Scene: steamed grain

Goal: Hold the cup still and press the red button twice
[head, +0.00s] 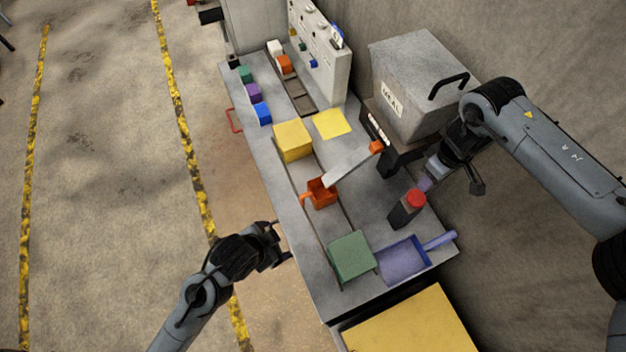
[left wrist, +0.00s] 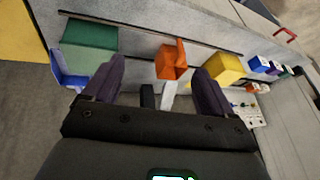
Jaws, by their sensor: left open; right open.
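The orange cup (head: 320,193) stands on the grey table beside the low end of a pale chute. It also shows between my left fingers in the left wrist view (left wrist: 171,62), apart from them. The red button (head: 415,198) tops a dark box (head: 404,214) on the right side of the table. My left gripper (head: 282,244) is open and empty at the table's left edge, short of the cup. My right gripper (head: 450,183) is open, above and just right of the red button, not visibly touching it.
A grey bin (head: 412,85) stands behind. The floor left of the table is clear.

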